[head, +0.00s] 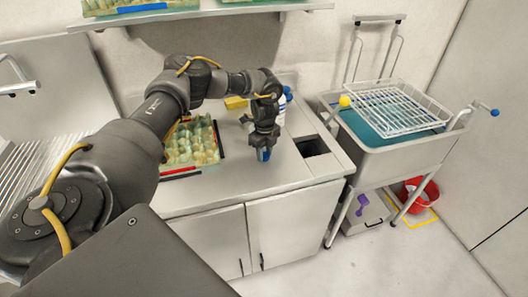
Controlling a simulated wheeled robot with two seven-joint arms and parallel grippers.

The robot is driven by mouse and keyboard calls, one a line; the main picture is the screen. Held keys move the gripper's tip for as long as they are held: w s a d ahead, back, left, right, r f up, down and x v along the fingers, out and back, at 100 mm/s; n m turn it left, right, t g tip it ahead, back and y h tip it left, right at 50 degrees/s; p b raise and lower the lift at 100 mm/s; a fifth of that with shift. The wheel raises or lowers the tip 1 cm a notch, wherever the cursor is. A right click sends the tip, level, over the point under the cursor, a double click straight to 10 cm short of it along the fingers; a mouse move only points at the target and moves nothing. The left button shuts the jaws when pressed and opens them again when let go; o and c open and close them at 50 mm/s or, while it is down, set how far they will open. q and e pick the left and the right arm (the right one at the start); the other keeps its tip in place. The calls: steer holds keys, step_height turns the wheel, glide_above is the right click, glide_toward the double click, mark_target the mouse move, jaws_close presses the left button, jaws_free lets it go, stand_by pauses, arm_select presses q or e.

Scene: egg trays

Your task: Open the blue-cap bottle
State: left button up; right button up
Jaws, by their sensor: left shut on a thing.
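My left gripper (264,143) reaches down over the counter and is shut on a small blue thing (264,155), whose lower end shows just below the fingers. I cannot tell whether this is a cap alone or part of a bottle. Just behind the gripper stands a white bottle with blue at its top (288,94); the arm hides much of it. My right gripper is not in view.
An egg tray (207,165) lies on the counter (235,187) left of the gripper. A square opening (311,146) is to its right. A cart with a white wire rack (402,108) and a red bucket (422,190) are further right. A shelf (200,13) hangs above.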

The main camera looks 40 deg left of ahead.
mark_target(265, 155)
arm_select(q)
steer(key=o, duration=1.1)
steer(key=shift+f, duration=0.15)
steer(key=shift+c, duration=0.2)
steer(key=shift+r, duration=0.3)
steer(key=shift+w+r, duration=0.1)
steer(key=shift+r, duration=0.2)
step_height(265, 155, up, 11)
steer(key=b, duration=0.1)
steer(key=shift+b, duration=0.35)
